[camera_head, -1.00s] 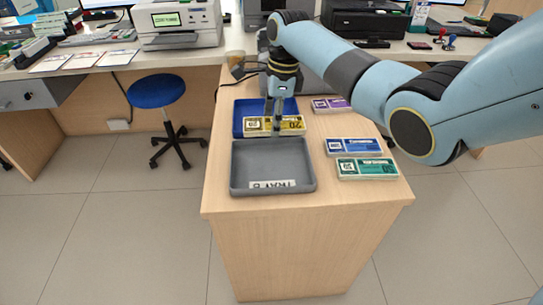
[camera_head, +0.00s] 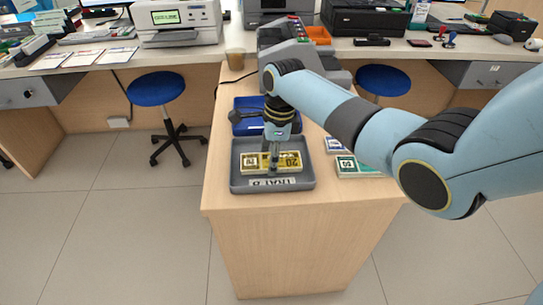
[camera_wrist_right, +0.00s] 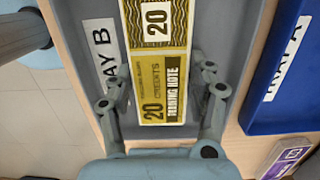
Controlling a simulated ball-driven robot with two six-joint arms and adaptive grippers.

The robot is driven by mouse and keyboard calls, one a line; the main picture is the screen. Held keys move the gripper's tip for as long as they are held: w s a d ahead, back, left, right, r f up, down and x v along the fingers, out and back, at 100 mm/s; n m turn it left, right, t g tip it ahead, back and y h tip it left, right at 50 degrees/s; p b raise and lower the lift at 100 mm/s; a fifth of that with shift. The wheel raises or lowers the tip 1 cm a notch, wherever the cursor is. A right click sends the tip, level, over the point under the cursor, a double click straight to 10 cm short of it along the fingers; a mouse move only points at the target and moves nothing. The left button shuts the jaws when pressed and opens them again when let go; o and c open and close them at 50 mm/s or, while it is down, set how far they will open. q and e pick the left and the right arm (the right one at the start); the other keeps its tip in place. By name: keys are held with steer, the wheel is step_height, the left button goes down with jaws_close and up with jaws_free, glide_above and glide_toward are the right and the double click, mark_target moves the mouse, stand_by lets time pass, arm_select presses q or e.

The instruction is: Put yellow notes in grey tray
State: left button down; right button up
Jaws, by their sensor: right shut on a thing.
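The yellow notes (camera_head: 257,163) are a flat bundle marked 20, inside the outline of the grey tray (camera_head: 306,181) in the head view. The tray has a label on its near side. My right gripper (camera_head: 272,168) is over the bundle and shut on it. In the right wrist view, the gripper's fingers (camera_wrist_right: 163,104) lie on both sides of the yellow notes (camera_wrist_right: 150,72), with the grey tray (camera_wrist_right: 222,50) behind them. I cannot tell whether the bundle touches the tray floor. My left gripper is not in view.
A blue tray (camera_head: 240,103) stands right behind the grey one, partly hidden by my gripper. The counter's near edge is clear.

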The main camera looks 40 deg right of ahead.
steer(key=o, duration=1.2)
steer(key=shift+f, duration=0.1)
steer(key=shift+o, duration=0.2)
step_height(320, 180, up, 12)
steer(key=d+p, duration=0.1)
steer(key=p, duration=0.1)
steer(key=shift+s, duration=0.35)
steer(key=shift+d, duration=0.1)
